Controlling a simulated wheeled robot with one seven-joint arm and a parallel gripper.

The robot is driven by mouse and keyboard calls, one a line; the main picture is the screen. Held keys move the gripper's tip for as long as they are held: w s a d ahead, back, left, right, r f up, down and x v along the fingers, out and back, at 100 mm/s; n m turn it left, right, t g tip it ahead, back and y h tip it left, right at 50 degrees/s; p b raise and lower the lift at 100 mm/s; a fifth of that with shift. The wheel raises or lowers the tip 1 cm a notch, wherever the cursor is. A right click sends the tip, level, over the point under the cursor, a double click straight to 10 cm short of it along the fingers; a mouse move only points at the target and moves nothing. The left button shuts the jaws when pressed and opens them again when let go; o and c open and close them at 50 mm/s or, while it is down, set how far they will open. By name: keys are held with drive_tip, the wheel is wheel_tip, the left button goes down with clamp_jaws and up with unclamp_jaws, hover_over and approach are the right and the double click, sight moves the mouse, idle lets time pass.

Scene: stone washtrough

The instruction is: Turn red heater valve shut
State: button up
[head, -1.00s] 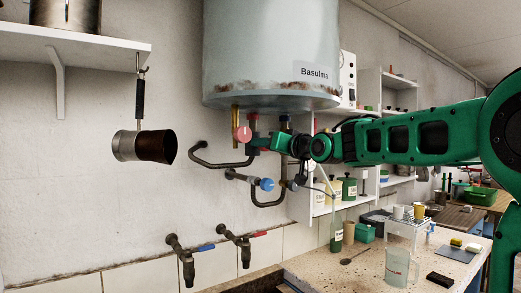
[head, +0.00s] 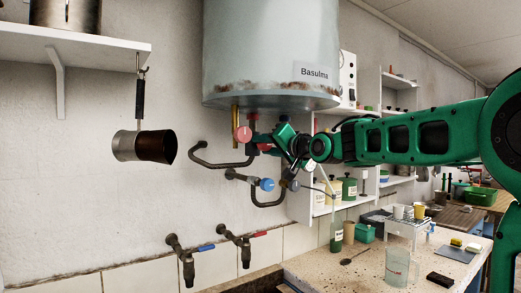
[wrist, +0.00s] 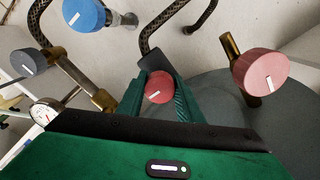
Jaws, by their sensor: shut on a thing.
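A round red valve knob (wrist: 158,86) with a white mark sits between the fingers of my gripper (wrist: 161,97) in the wrist view. The fingers are shut on it, one on each side, and hide part of its rim. In the head view my gripper (head: 264,142) is under the grey-blue heater tank (head: 270,50), at the pipes, and mostly covers this knob. A second, paler red knob (wrist: 262,75) on a brass pipe is beside it, apart from the fingers; it also shows in the head view (head: 243,134).
A blue knob (head: 267,185) is on the pipe below. A dark knob (wrist: 28,62) and a dial gauge (wrist: 43,112) are close by in the wrist view. A pan (head: 145,146) hangs at left. Two wall taps (head: 182,262) are below.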

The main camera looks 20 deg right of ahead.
drive_tip(key=shift+a+f, duration=0.1)
drive_tip(key=shift+f, duration=0.15)
drive_tip(key=o, duration=1)
drive_tip(key=shift+o, duration=0.2)
drive_tip(key=shift+r, duration=0.15)
drive_tip(key=shift+s, duration=0.1)
drive_tip(key=v, duration=1)
drive_tip(key=shift+s+d, duration=0.2)
drive_tip(key=shift+s, duration=0.05)
